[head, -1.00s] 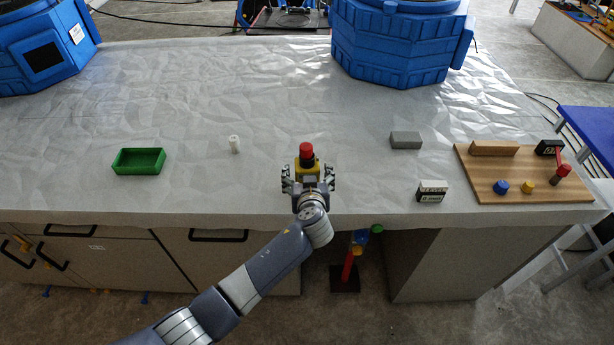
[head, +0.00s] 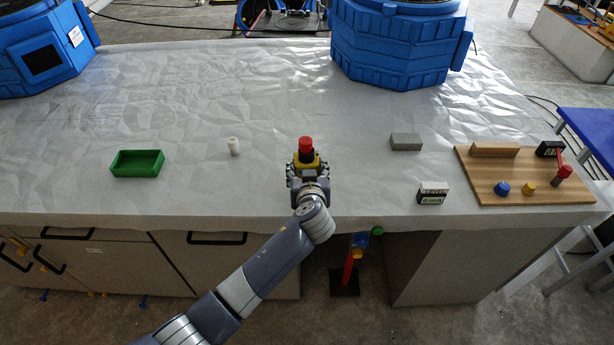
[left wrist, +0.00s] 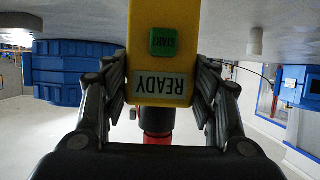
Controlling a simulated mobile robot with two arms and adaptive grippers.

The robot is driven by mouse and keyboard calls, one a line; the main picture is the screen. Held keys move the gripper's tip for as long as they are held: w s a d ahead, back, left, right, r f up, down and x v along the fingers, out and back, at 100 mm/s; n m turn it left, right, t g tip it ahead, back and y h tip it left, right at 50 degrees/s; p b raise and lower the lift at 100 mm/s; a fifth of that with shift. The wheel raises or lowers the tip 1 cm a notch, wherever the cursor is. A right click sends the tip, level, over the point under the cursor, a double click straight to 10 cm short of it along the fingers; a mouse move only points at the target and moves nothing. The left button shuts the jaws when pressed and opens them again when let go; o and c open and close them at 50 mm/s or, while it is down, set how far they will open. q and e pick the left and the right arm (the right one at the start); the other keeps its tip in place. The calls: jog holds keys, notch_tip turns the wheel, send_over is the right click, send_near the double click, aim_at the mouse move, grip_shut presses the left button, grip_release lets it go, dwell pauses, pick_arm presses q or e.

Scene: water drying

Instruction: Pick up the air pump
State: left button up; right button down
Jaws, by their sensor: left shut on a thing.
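The air pump is a yellow block with a black collar and a red top (head: 305,143). It stands near the front edge of the table, in the middle of the head view. In the left wrist view its yellow face (left wrist: 177,14) shows a green START button and a READY label, both upside down. My left gripper (head: 307,167) is shut on the air pump, with one finger against each side. Both fingers also show in the left wrist view. The gripper hides the pump's lower part, so I cannot tell whether it touches the table. My right gripper is not in view.
A green tray (head: 137,174) and a small white cylinder (head: 233,146) are to the left. A grey block (head: 405,141), a black-and-white box (head: 432,193) and a wooden board (head: 485,172) with coloured knobs are to the right. Large blue machines (head: 390,50) stand at the back.

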pick_arm(q)
jog(key=shift+r, duration=0.45)
jog(key=s+r+b, duration=0.1)
jog(key=s+b, duration=0.4)
jog(key=s, duration=1.1)
jog(key=shift+r+b, duration=0.3)
jog(key=shift+r, duration=0.1)
